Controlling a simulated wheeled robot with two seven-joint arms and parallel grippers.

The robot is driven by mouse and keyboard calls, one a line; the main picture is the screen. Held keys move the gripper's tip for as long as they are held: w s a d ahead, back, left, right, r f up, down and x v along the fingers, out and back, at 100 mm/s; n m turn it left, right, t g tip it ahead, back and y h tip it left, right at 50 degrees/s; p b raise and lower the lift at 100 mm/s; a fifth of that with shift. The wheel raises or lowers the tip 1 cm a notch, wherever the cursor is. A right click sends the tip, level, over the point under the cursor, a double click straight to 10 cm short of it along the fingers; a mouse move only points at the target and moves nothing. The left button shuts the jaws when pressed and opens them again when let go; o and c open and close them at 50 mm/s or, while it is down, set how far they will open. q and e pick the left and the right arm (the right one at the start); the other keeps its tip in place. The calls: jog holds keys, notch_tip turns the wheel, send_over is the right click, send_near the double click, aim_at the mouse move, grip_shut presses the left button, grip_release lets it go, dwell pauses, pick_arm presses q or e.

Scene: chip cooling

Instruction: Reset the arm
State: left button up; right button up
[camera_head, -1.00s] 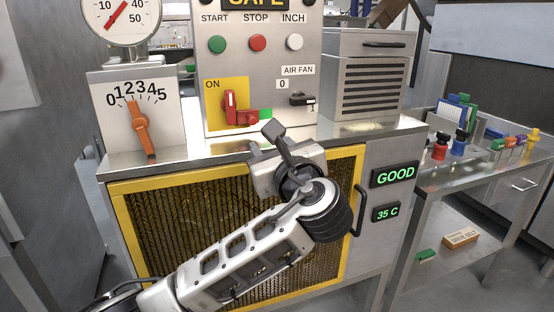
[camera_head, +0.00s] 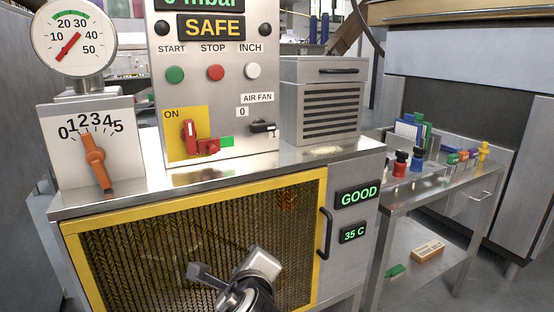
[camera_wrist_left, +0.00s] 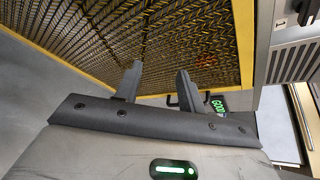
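My left gripper (camera_head: 232,273) is at the bottom middle of the head view, in front of the yellow-framed mesh door (camera_head: 180,240) of the machine. In the left wrist view its two dark fingers (camera_wrist_left: 158,72) stand apart with nothing between them, and the mesh (camera_wrist_left: 190,40) lies beyond. My right gripper is in neither view. On the panel, the red switch (camera_head: 189,138) is by the ON label, and the air fan switch (camera_head: 263,127) is a dark lever. The displays read SAFE (camera_head: 211,27), GOOD (camera_head: 358,196) and 35 C (camera_head: 353,232).
A dial with an orange handle (camera_head: 97,165) stands at the left under a round gauge (camera_head: 73,42). A vented metal box (camera_head: 320,105) sits on the machine top. The door has a dark handle (camera_head: 325,233). A side table (camera_head: 430,190) at right holds small coloured items.

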pick_arm(q)
jog(key=s+f+n+g+h, duration=0.25)
jog(key=s+f+n, duration=0.35)
jog(key=f, duration=0.6)
jog(key=s+a+f+n+h, duration=0.1)
jog(key=s+a+f+n, duration=0.3)
jog(key=s+n, duration=0.3)
jog(key=s+a+f+n+h, duration=0.2)
jog(key=s+a+f+n, duration=0.2)
jog(key=s+f+n, duration=0.3)
jog(key=s+n, duration=0.1)
jog(key=s, duration=0.2)
jog(key=shift+f+g, duration=0.25)
jog(key=shift+g, duration=0.1)
jog(key=shift+s, duration=0.1)
